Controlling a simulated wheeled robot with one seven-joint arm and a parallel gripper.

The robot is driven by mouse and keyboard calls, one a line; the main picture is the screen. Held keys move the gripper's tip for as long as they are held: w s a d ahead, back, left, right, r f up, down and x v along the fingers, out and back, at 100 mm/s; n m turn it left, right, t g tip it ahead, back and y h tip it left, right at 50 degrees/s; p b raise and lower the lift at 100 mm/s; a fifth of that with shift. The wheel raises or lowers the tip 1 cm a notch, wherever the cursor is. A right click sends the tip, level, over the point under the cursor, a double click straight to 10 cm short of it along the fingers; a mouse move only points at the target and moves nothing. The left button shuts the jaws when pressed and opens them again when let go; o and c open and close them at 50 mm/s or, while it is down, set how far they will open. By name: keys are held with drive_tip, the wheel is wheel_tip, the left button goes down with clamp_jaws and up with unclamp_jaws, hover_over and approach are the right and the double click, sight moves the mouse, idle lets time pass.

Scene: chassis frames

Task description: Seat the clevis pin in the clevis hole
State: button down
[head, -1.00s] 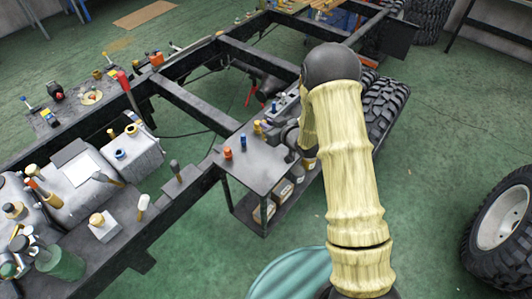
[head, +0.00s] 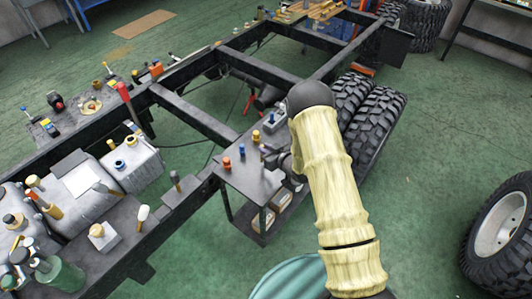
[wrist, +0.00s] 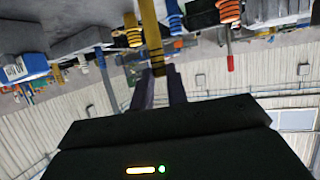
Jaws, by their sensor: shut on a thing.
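In the wrist view my gripper (wrist: 162,88) points up the picture, with two dark fingers. A yellow bar (wrist: 152,40) runs from the top edge down to between them, and the fingers are shut on it. It looks like a pin, but I cannot tell for certain that it is the clevis pin. In the head view my gripper's grey parts (head: 280,162) show at the right of a small grey side table (head: 237,179), partly behind my arm. The fingertips and the held thing are not clear there. I cannot make out the clevis hole.
An orange-red peg (head: 227,163), a blue peg (head: 241,151) and a yellow peg (head: 256,137) stand on the side table. A black chassis frame (head: 193,115) runs behind it. Large tyres (head: 378,120) stand at the right.

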drive_tip(key=shift+f, duration=1.2)
drive_tip(key=shift+f, duration=0.2)
drive_tip(key=c, duration=1.4)
unclamp_jaws()
drive_tip(key=shift+r, duration=0.1)
drive_tip(key=b+v, duration=0.3)
drive_tip(key=v, duration=0.9)
drive_tip(key=shift+r, duration=0.1)
